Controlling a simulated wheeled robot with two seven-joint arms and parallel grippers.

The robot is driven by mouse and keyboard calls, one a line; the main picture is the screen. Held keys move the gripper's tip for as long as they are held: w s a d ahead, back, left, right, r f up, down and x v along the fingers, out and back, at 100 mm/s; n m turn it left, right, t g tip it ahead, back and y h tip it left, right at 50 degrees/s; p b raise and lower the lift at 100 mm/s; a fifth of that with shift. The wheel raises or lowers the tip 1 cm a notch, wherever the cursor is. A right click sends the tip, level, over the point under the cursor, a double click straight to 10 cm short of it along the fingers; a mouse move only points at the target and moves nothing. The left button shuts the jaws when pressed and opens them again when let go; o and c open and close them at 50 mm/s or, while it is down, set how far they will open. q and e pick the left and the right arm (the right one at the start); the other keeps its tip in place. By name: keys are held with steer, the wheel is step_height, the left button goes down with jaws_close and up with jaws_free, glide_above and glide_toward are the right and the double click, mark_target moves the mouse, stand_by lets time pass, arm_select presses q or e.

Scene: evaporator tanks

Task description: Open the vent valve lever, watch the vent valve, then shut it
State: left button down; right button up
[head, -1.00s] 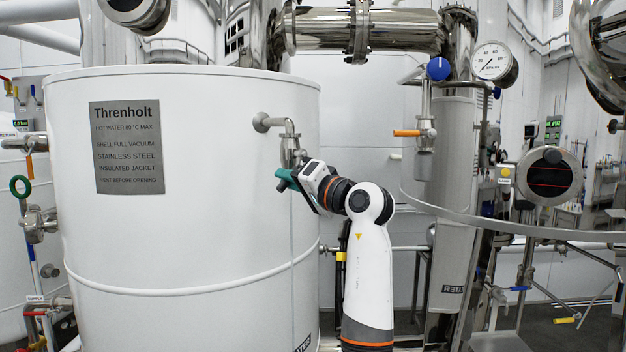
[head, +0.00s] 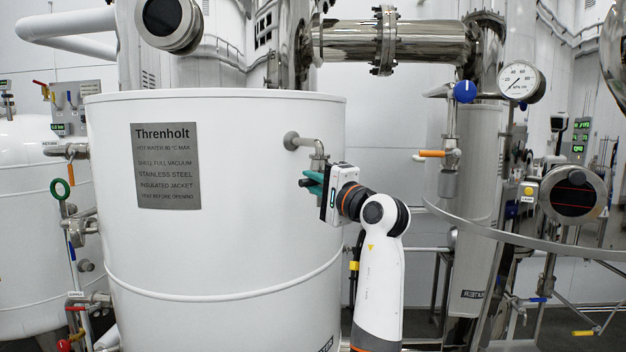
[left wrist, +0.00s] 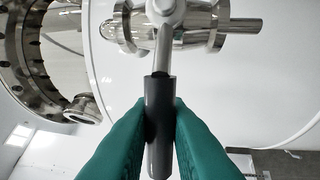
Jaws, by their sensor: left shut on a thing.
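The vent valve (head: 318,163) is a steel valve on a short bent pipe at the upper right of the white Threnholt tank. It also shows at the top of the left wrist view (left wrist: 185,20). Its lever (left wrist: 158,105) has a metal stem and a dark grey grip, pointing down toward my gripper in that view. My left gripper (head: 312,183), with green fingers, is just below the valve body and shut on the grip. In the left wrist view its fingers (left wrist: 158,128) press the grip from both sides. My right gripper is not in view.
The white tank (head: 220,245) stands close beside my gripper. To the right are an orange-handled valve (head: 432,153), a blue knob (head: 464,91) and a pressure gauge (head: 520,81). A curved metal rail (head: 520,240) crosses the right side.

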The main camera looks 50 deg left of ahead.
arm_select(q)
steer(key=shift+r, duration=0.2)
stand_by(0.3)
steer(key=c, duration=1.6)
jaws_free()
steer(key=shift+c, duration=0.2)
steer(key=shift+o, duration=1)
steer(key=shift+f, duration=0.1)
steer(key=d+f+b, duration=0.1)
steer(key=d+b, duration=0.3)
steer(key=d, duration=0.7)
steer(key=shift+w+d+f, duration=0.2)
steer(key=shift+d+f, duration=0.2)
